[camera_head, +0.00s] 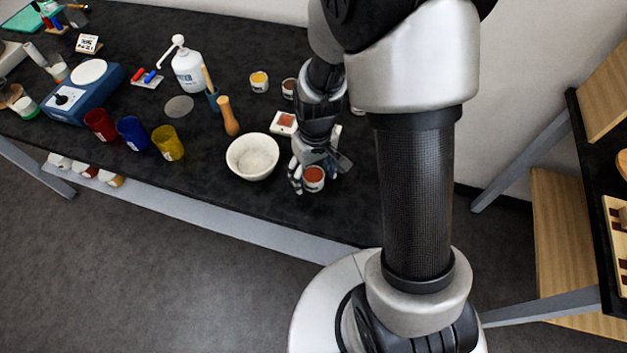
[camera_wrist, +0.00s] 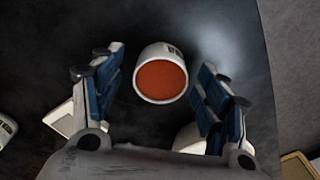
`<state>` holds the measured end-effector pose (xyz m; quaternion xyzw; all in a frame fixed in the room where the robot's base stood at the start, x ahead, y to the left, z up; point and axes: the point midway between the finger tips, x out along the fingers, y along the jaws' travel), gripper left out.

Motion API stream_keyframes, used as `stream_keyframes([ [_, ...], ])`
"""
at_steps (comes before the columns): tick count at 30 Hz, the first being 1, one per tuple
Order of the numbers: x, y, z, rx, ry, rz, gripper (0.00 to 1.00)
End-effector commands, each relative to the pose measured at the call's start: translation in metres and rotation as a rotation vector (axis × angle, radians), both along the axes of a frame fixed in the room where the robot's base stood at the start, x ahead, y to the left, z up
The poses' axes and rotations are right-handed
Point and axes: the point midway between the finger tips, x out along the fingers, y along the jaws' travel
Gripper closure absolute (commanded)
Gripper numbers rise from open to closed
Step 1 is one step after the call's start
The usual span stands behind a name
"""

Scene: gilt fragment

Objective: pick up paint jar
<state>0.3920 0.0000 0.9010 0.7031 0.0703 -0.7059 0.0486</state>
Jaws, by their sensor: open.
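A paint jar (camera_head: 314,179), small and white with orange-red paint, stands on the black table near its front edge. It also shows in the wrist view (camera_wrist: 161,80), its open top facing the camera and dark print on its side. My gripper (camera_head: 319,174) is open, with its fingers around the jar. In the wrist view, the blue-padded fingers of my gripper (camera_wrist: 160,72) lie left and right of the jar, with a visible gap on each side. The jar's lower part is partly hidden in both views.
A white bowl (camera_head: 252,157) stands just left of my gripper. A small white tray with a red patch (camera_head: 284,123) lies behind it. A yellow-topped jar (camera_head: 259,82) and another jar (camera_head: 289,89) stand farther back. The table's front edge is close.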

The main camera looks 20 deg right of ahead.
Motion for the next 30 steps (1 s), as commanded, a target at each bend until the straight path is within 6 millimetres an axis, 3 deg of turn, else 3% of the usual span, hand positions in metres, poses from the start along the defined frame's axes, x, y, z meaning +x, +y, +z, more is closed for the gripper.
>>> stream_keyframes([
  [2,-0.0001,0.0005,-0.0087,0.000,0.000,0.000,0.32],
  [8,0.0003,0.0004,-0.0073,0.000,-0.001,0.001,0.32],
  [30,0.0003,0.0004,-0.0072,0.000,-0.001,0.000,0.81],
])
